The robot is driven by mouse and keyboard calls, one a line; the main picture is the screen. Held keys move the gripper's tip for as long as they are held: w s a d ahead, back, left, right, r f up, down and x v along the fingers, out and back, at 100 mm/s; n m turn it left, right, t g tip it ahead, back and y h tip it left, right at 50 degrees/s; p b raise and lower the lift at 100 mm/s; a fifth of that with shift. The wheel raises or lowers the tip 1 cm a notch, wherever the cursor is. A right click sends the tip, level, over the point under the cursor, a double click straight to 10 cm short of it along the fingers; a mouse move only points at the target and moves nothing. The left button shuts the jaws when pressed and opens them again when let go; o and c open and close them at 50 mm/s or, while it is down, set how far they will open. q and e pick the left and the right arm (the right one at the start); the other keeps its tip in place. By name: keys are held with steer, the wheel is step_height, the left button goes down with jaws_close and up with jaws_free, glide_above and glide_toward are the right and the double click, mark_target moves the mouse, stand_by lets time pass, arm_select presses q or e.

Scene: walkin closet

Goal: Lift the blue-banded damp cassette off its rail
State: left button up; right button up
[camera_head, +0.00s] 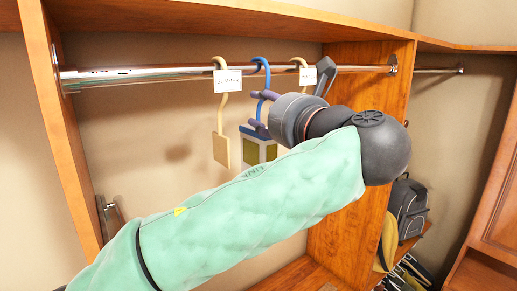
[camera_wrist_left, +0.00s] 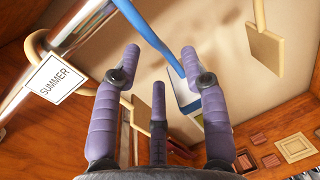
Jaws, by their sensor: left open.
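The blue-banded cassette (camera_head: 248,150) hangs from the rail (camera_head: 150,74) by a blue hook (camera_head: 262,62), in the middle of the head view. My left gripper (camera_head: 257,110) is open, its purple fingers beside the hook's stem, just above the cassette. The gripper's dark body partly covers the cassette's right side. In the left wrist view, the blue stem (camera_wrist_left: 152,38) runs down between the open fingertips (camera_wrist_left: 160,58), close to the right finger. The cassette's pale panel (camera_wrist_left: 182,92) shows partly behind that finger. Contact cannot be told. My right gripper is not in view.
Another cream hook (camera_head: 299,62) is on the right. White tags (camera_head: 227,81) hang at the rail. A wooden upright (camera_head: 365,95) stands at the right.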

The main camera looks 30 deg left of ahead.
mark_target(258, 105)
arm_select(q)
steer(key=p+x, duration=0.1)
steer(key=x, duration=0.2)
steer(key=shift+w+a+r, duration=0.15)
steer(key=shift+w, duration=0.2)
steer(key=shift+w+a, duration=0.1)
steer(key=shift+a, duration=0.2)
steer(key=shift+d, duration=0.15)
steer(key=shift+c, duration=0.6)
jaws_close()
